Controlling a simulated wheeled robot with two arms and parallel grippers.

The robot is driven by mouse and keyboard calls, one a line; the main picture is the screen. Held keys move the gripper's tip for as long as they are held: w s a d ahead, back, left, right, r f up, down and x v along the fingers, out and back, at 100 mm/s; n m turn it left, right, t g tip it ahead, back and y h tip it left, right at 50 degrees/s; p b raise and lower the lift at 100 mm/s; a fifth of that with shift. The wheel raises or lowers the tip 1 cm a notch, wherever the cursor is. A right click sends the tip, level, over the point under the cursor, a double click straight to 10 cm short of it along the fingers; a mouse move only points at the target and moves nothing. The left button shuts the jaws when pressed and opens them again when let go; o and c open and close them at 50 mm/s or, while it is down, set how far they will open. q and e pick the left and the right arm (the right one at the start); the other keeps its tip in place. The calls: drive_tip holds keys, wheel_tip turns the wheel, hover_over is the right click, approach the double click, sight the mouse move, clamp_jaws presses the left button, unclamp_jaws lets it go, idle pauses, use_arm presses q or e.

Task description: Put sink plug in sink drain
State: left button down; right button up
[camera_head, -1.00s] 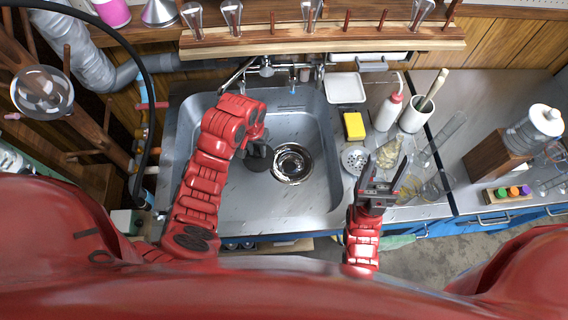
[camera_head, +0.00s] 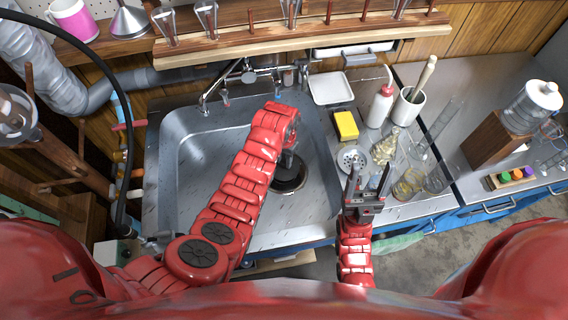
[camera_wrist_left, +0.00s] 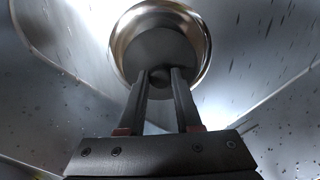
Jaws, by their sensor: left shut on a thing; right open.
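The sink plug (camera_wrist_left: 158,45) is a dark grey disc with a small knob. My left gripper (camera_wrist_left: 160,76) is shut on that knob. In the left wrist view the disc lies in front of the shiny drain ring (camera_wrist_left: 204,42) and covers much of the opening; I cannot tell if it touches the drain. In the head view the left gripper (camera_head: 289,160) is over the drain (camera_head: 290,189) in the steel sink (camera_head: 200,150), and the plug is partly hidden by it. My right gripper (camera_head: 368,180) is open and empty, right of the basin.
A yellow sponge (camera_head: 346,125), a white tray (camera_head: 331,88), a wash bottle (camera_head: 380,105) and a white mug (camera_head: 408,108) stand right of the sink. Glassware (camera_head: 411,180) is close to my right gripper. The faucet (camera_head: 248,76) is at the back. The basin's left side is clear.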

sight(284, 161)
use_arm(q)
drive_tip(key=shift+f, duration=1.65)
drive_tip(key=shift+f, duration=0.15)
drive_tip(key=c, duration=0.6)
unclamp_jaws()
wheel_tip(284, 161, up, 11)
drive_tip(key=shift+w+r, duration=0.1)
drive_tip(key=shift+r, duration=0.6)
